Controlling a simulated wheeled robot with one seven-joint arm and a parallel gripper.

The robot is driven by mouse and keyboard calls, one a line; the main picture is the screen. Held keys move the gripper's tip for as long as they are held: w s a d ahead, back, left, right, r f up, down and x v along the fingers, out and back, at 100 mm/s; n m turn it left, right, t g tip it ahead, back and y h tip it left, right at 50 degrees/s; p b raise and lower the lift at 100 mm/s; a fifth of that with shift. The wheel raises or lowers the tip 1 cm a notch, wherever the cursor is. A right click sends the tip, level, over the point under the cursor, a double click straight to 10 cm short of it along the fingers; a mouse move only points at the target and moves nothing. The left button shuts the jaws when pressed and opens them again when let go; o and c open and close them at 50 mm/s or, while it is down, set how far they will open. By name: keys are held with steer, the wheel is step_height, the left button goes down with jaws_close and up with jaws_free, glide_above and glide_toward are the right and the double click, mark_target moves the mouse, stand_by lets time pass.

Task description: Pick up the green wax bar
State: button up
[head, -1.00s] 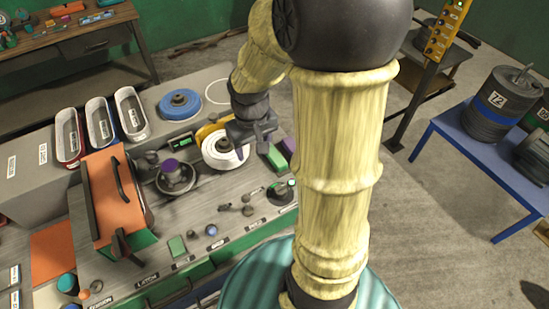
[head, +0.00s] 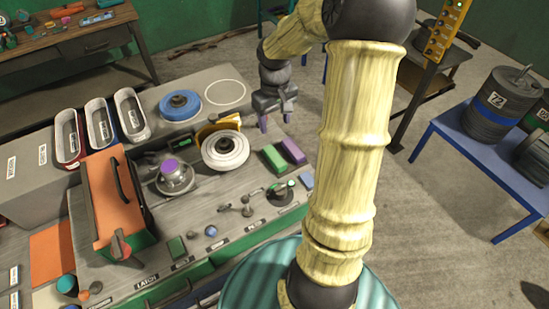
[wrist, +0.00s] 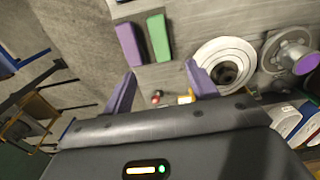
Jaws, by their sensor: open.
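The green wax bar (head: 274,158) lies on the grey bench top, just left of a purple bar (head: 293,150). In the wrist view the green bar (wrist: 158,38) is near the top, beyond the fingertips, with the purple bar (wrist: 129,44) apart to its left. My gripper (head: 275,122) is open and empty, with its two purple fingers pointing down above the bench, beyond the bars. In the wrist view its fingertips (wrist: 160,76) frame bare bench below the green bar.
A white wheel (head: 225,148) stands left of the green bar, with a yellow part behind it. A blue disc (head: 180,104) lies farther left.

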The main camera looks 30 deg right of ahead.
steer(key=p, duration=0.2)
glide_above(274, 156)
step_height(274, 156, down, 11)
steer(key=shift+s+r, duration=0.1)
steer(key=shift+r, duration=0.05)
steer(key=shift+d+f+p, duration=0.1)
steer(key=shift+f+p, duration=0.6)
steer(key=shift+f, duration=1.9)
steer(key=shift+c, duration=0.5)
steer(key=c, duration=1)
